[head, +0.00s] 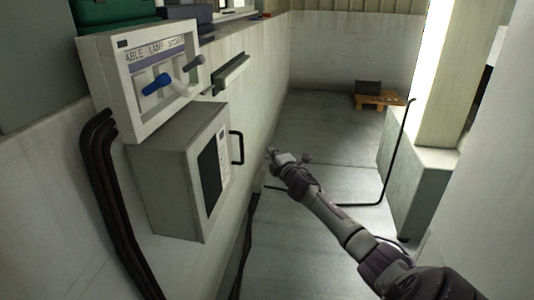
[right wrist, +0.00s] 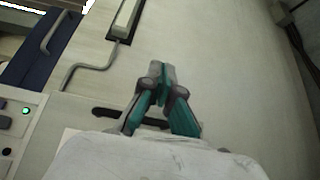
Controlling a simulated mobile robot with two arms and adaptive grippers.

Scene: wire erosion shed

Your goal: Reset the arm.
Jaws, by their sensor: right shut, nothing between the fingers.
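My right arm reaches in from the lower right of the head view. Its gripper (head: 274,155) hangs in the air to the right of the grey cabinet's black handle (head: 237,148), apart from it in the picture. In the right wrist view the teal and grey fingers of the right gripper (right wrist: 161,70) meet at their tips, shut and empty. A black handle (right wrist: 112,114) shows behind them, partly hidden by the fingers. My left gripper is not in view.
On the left wall are a white lever panel (head: 113,87) with blue and grey levers, and a grey cabinet (head: 170,190). Black cables (head: 99,190) hang beside them. A wooden pallet (head: 380,101) with a dark box stands far back. The aisle floor (head: 320,130) is mostly clear.

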